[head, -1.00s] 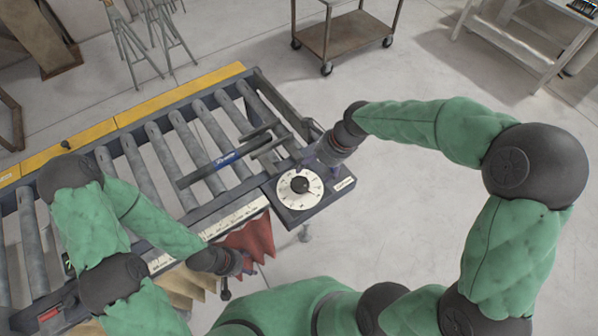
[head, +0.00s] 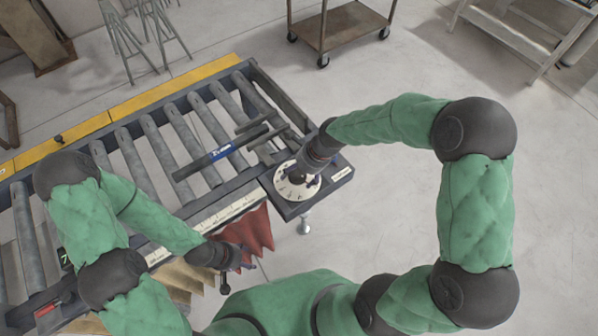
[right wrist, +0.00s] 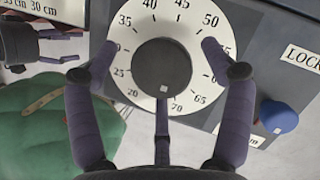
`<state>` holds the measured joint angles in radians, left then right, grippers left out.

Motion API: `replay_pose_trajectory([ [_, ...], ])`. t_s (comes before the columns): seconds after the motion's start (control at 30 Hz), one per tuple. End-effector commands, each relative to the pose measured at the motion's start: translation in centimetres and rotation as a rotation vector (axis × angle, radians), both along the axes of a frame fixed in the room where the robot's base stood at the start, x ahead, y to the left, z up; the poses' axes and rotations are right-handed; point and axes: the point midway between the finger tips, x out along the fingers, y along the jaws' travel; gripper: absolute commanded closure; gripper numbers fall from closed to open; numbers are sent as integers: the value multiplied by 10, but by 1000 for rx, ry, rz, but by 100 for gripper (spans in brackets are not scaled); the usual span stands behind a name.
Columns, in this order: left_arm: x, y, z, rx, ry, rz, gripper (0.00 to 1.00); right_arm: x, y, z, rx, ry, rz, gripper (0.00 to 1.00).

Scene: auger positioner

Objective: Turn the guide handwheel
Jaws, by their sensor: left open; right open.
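A round white dial (head: 293,192) with numbers sits on a dark box at the right end of the roller table. In the right wrist view a dark round knob (right wrist: 163,68) stands at the middle of the dial (right wrist: 137,32); it appears to be the handwheel. My right gripper (head: 301,177) is open over the dial. In the right wrist view its fingers (right wrist: 160,52) are spread on both sides of the knob, with visible gaps. My left gripper (head: 240,260) is open beside the red curtain at the table's front edge.
A blue knob (right wrist: 278,117) beside a LOCK label is right of the dial. A white ruler strip (head: 225,216) runs along the table's front edge. A dark bar with a blue label (head: 221,152) crosses the rollers. Red curtain strips (head: 250,232) hang in front.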

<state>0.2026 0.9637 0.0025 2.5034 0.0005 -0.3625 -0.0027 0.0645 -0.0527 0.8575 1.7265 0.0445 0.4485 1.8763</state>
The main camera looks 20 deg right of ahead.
Motion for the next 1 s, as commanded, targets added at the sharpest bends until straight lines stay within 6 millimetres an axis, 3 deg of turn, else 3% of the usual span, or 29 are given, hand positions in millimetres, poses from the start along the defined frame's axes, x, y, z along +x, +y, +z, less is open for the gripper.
replay_pose_trajectory([
  [0.07, 0, 0, 0, 0, 0, 0, 40, 0, 0, 0, 0, 0, 0, 18],
  [0.2, 0, 0, 0, 0, 0, 0, 40, 0, 0, 0, 0, 0, 0, 58],
  [0.27, 0, 0, 0, 0, 0, 0, 40, 0, 0, 0, 0, 0, 0, 73],
  [0.67, 0, 0, 1, 0, 0, 0, 40, 1, 0, 1, 0, -2, 14, 74],
  [1.0, 0, 0, 8, 0, 0, 0, 40, 3, 0, 2, 1, -3, 182, 74],
])
